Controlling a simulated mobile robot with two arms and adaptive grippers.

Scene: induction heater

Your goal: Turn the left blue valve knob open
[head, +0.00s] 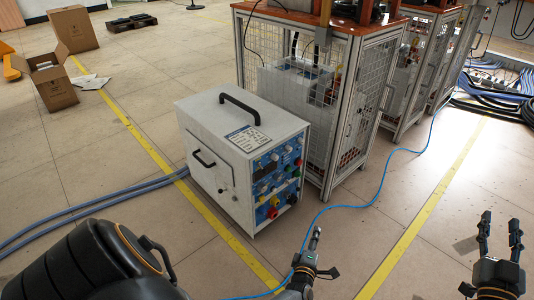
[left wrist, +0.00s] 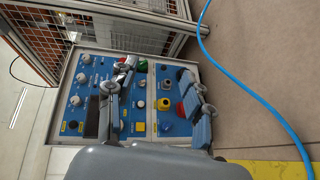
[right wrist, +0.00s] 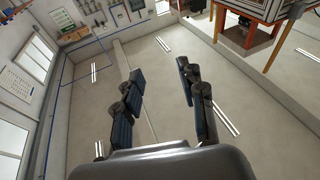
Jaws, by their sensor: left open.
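The induction heater is a white box (head: 225,125) with a black top handle, standing on the floor. Its blue control panel (head: 279,172) faces right and carries several knobs and buttons. In the left wrist view the panel (left wrist: 98,72) lies beneath my left gripper (left wrist: 158,72), whose fingers are apart with nothing between them. A small blue knob (left wrist: 166,127) shows between the fingers, near a yellow knob (left wrist: 164,104). I cannot tell if it is the left valve knob. In the head view my left gripper (head: 314,238) is right of the heater. My right gripper (head: 498,232) is open and empty.
Wire-mesh cabinets (head: 300,100) stand close behind the heater. A blue cable (head: 385,180) runs over the floor to the right. Blue hoses (head: 100,203) lie at left. Cardboard boxes (head: 73,28) stand far left. The floor between my grippers is mostly clear.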

